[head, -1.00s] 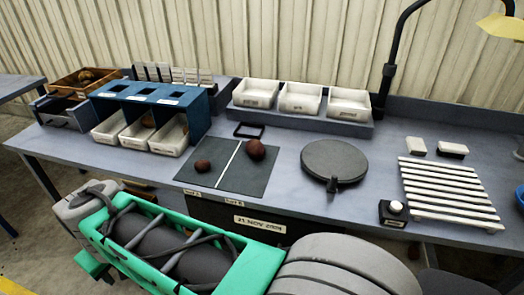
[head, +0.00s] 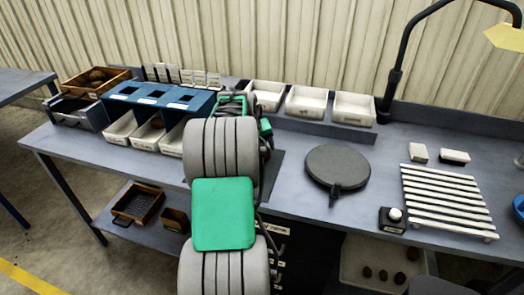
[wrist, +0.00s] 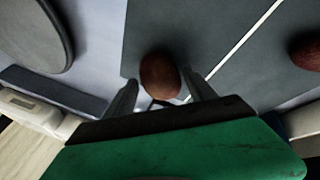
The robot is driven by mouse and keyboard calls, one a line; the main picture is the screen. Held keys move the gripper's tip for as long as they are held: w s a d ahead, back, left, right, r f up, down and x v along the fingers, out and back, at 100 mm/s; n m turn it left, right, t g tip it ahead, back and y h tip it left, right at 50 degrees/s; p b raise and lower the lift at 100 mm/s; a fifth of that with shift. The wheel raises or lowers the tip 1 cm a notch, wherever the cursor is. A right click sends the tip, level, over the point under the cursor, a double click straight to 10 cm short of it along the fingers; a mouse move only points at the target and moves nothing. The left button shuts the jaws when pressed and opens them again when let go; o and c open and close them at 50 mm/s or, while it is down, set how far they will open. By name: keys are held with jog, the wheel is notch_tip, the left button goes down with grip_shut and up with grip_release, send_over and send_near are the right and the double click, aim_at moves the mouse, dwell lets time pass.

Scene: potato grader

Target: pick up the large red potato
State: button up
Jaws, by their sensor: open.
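The large red potato (wrist: 160,77) is reddish brown and rounded. It lies on the dark mat (wrist: 225,30), on one side of the white line. My gripper (wrist: 162,84) is open, with one finger on each side of this potato in the wrist view. I cannot tell whether the fingers touch it. A second red potato (wrist: 306,50) lies across the line at the right edge. In the head view my arm hides both potatoes and most of the mat (head: 273,178).
A round dark plate (head: 337,166) stands right of the mat, with a white slatted rack (head: 445,200) farther right. White bins (head: 307,103) line the back. A blue divided stand (head: 150,92) with white bins is at left. A lamp post (head: 388,90) rises behind.

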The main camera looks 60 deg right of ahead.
jog(key=shift+d+f, duration=0.25)
jog(key=shift+f, duration=0.15)
jog(key=shift+c, duration=0.4)
jog(key=shift+r, duration=0.1)
grip_shut()
